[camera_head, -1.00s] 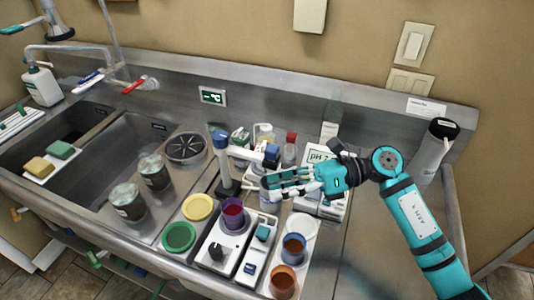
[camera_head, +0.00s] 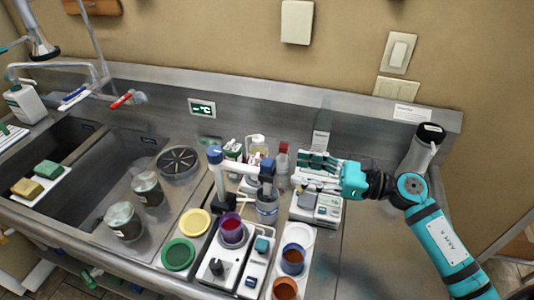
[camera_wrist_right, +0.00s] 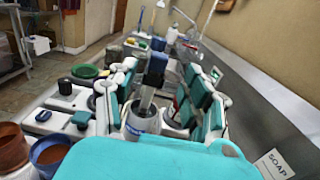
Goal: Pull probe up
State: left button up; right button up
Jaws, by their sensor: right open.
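My right gripper (camera_head: 312,165) is open and empty, to the right of the probe and over the pH meter (camera_head: 318,208). In the right wrist view, the probe (camera_wrist_right: 155,66) and the jar (camera_wrist_right: 142,124) show between the spread fingers, farther out. My left gripper is out of view.
A red-capped bottle (camera_head: 283,165) stands close behind the probe. The steel counter at right (camera_head: 375,250) is clear.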

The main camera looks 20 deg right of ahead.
aim_at(267, 161)
jog(key=p+x, duration=0.3)
jog(key=x, duration=0.4)
jog(key=shift+w+a+r, duration=0.15)
jog(key=shift+w+a, duration=0.05)
jog(key=shift+a, duration=0.05)
jog(key=shift+w+a, duration=0.3)
jog(key=shift+a, duration=0.15)
jog(key=shift+f, duration=0.2)
grip_shut()
